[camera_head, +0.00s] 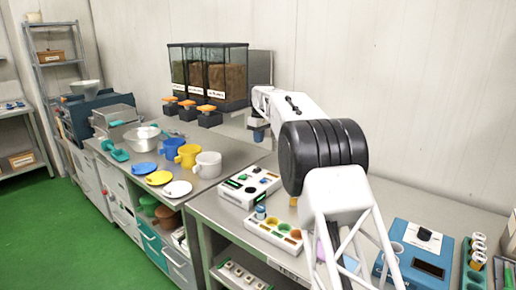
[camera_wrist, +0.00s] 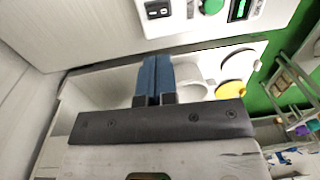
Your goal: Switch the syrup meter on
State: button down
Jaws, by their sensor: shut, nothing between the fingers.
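A white control box (camera_head: 250,187) with a green display and buttons stands on the counter right of the mugs. A blue box (camera_head: 412,250) with a dark knob and dark display stands at the far right. I cannot read which one is the syrup meter. The white box also shows at the top of the wrist view (camera_wrist: 190,22), with a dark rocker switch (camera_wrist: 158,9), a green button (camera_wrist: 212,5) and a lit green display (camera_wrist: 240,9). My gripper (camera_wrist: 154,62) is shut and empty, its blue fingers apart from the box. In the head view my arm partly hides the gripper (camera_head: 259,136).
Filled dispensers (camera_head: 208,72) stand behind. A green rack with bottles (camera_head: 477,254) is at far right.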

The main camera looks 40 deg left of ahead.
jog(key=shift+r, duration=0.65)
jog(key=shift+w+d, duration=0.1)
jog(key=shift+d, duration=0.05)
